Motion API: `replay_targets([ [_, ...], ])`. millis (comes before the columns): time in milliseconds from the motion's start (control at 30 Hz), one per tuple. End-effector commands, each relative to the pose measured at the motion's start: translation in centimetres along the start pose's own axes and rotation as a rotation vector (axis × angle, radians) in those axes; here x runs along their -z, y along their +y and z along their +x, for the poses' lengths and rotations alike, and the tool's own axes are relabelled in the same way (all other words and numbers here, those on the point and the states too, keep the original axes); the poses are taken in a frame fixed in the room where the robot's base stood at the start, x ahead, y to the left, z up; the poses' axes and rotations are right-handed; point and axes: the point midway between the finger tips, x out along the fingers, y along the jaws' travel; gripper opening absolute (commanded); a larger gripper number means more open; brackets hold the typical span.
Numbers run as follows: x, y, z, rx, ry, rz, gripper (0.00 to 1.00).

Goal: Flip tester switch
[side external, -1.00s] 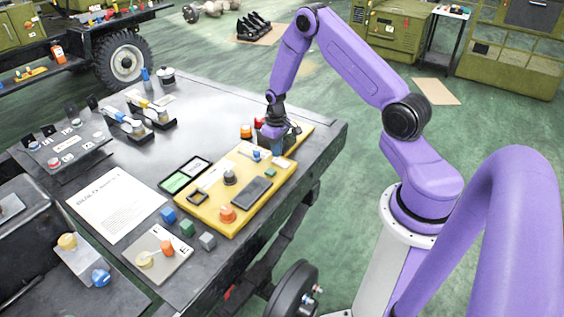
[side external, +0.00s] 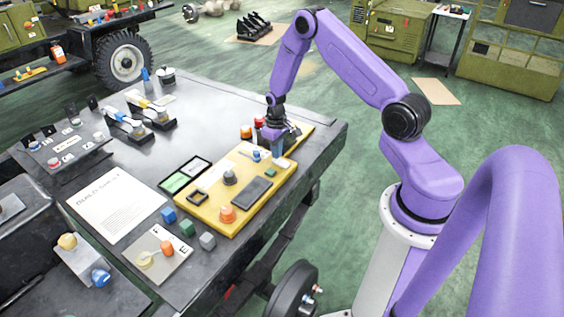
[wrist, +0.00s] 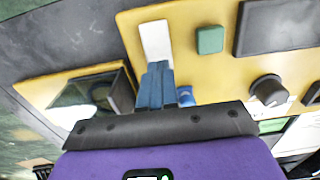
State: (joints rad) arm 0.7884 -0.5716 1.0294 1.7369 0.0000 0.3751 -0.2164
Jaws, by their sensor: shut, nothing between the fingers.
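A yellow panel (side external: 205,219) lies along the right part of the table, and it also fills much of the wrist view (wrist: 190,75). A white rectangular piece, perhaps the switch (wrist: 154,38), sits on the panel near a small green square (wrist: 210,39); the white piece also shows in the side view (side external: 283,163). My gripper (wrist: 155,68) is shut and empty, its blue fingertips pointing at the near end of the white piece. In the side view my gripper (side external: 278,153) is low over the panel's far end. I cannot tell whether the tips touch the white piece.
A small blue knob (wrist: 185,94) stands just right of the fingers. A dark knob (wrist: 269,90), a dark flat rectangle (wrist: 277,27) and an orange button (side external: 227,214) are also on the panel. An orange knob (side external: 246,132) is left of my wrist.

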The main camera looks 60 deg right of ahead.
Motion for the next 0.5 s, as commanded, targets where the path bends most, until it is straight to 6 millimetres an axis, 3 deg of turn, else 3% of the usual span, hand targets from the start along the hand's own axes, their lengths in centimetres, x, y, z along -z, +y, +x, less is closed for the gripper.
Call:
replay_targets([
  [500, 0.02, -0.01, 0.66, 0.0, 0.0, -0.001, 0.0],
])
